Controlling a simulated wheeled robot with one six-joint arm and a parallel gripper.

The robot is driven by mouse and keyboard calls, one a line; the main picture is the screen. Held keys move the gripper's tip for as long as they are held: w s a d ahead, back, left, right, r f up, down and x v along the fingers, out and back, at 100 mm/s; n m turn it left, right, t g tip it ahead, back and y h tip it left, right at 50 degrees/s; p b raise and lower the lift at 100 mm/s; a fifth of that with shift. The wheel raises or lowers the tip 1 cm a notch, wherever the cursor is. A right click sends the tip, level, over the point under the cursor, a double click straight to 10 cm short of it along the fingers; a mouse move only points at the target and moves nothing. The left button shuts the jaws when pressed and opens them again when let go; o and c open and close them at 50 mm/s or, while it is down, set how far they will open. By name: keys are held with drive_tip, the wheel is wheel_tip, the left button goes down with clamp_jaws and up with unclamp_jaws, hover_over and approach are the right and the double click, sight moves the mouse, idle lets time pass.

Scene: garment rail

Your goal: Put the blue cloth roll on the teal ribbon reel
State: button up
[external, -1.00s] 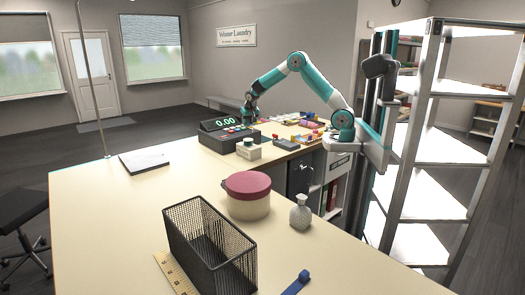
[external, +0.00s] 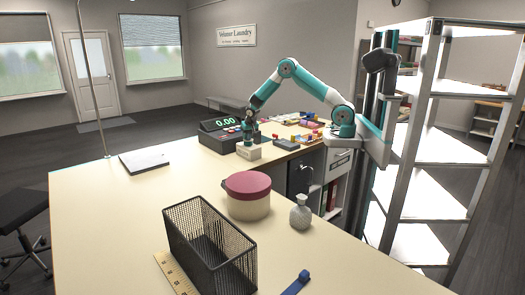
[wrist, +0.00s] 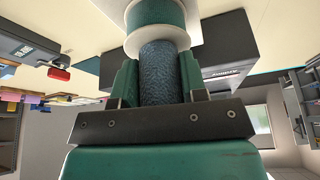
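The blue cloth roll (wrist: 158,75) is a dark blue textured cylinder between the two fingers of my gripper (wrist: 159,78) in the wrist view. My gripper is shut on it. The teal ribbon reel (wrist: 156,14), with pale flanges, lies just beyond the far end of the roll, in line with it. The roll's end overlaps the near flange in the picture; I cannot tell whether they touch.
A dark cash register (external: 216,136) stands close to the left of my gripper. A dark card reader (external: 286,144) lies to its right. A round maroon-lidded box (external: 248,184), a wire basket (external: 208,240) and a grey vase (external: 300,213) stand nearer the front. The counter's left side is mostly clear.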

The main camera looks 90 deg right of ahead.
drive_tip(key=o, duration=0.4)
drive_tip(key=shift+c, duration=0.2)
drive_tip(key=shift+r, duration=0.2)
drive_tip(key=b+v, duration=0.3)
drive_tip(key=v, duration=0.9)
drive_tip(key=s+a+r+n+y, duration=0.2)
drive_tip(key=s+a+n, duration=0.1)
drive_tip(key=a, duration=0.5)
drive_tip(key=s+a+r+n+y, duration=0.2)
drive_tip(key=s+a+n, duration=0.15)
drive_tip(key=a, duration=0.45)
drive_tip(key=s+a+r+n+g+y, duration=0.1)
drive_tip(key=s+a+n, duration=0.5)
drive_tip(key=s, duration=0.6)
drive_tip(key=s+a+r+n+g+y, duration=0.1)
drive_tip(key=s+a+n+y, duration=0.2)
drive_tip(key=s+a+n, duration=0.3)
drive_tip(key=s+a, duration=0.4)
drive_tip(key=s, duration=0.1)
drive_tip(key=shift+s+a+r, duration=0.15)
drive_tip(key=shift+s+r, duration=0.2)
drive_tip(key=shift+s, duration=0.05)
